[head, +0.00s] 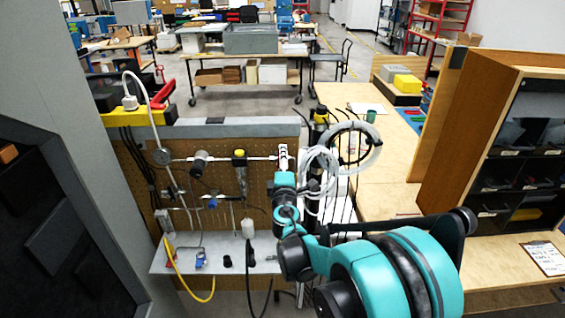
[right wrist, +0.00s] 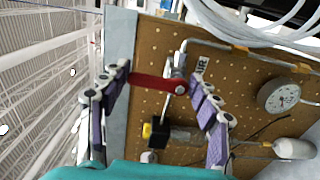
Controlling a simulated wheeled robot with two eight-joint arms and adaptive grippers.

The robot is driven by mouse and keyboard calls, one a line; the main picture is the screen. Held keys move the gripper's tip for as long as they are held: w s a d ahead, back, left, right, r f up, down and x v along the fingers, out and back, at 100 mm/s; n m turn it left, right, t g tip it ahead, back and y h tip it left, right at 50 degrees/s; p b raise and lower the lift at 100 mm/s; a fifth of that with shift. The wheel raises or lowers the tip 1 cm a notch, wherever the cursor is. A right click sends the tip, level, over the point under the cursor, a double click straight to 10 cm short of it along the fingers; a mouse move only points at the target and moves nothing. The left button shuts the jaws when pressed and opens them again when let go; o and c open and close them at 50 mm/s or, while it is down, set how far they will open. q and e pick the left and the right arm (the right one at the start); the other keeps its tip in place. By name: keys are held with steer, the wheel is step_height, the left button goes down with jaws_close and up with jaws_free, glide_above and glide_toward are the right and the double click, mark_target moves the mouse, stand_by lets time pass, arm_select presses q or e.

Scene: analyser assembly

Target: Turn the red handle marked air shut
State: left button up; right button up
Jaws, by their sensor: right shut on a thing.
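The red handle (right wrist: 158,83) shows in the right wrist view as a flat bar, lying across the picture with its right end at a metal fitting on the pegboard (right wrist: 150,50). My right gripper (right wrist: 155,66) has one finger at each end of the bar and is shut on it. A label (right wrist: 201,65) by the right finger is only partly readable. In the head view my right gripper (head: 284,158) is at the right part of the pegboard (head: 130,170), and the handle is hidden there. My left gripper is not in view.
White coiled tubing (head: 345,148) hangs just right of my right gripper. A pressure gauge (right wrist: 278,96) and pipes sit on the board. A shelf (head: 205,267) with small parts runs below it. A wooden bench (head: 385,185) and cabinet stand on the right.

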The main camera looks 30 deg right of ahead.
steer(key=o, duration=1.2)
steer(key=v, duration=1.2)
steer(key=shift+f, duration=0.1)
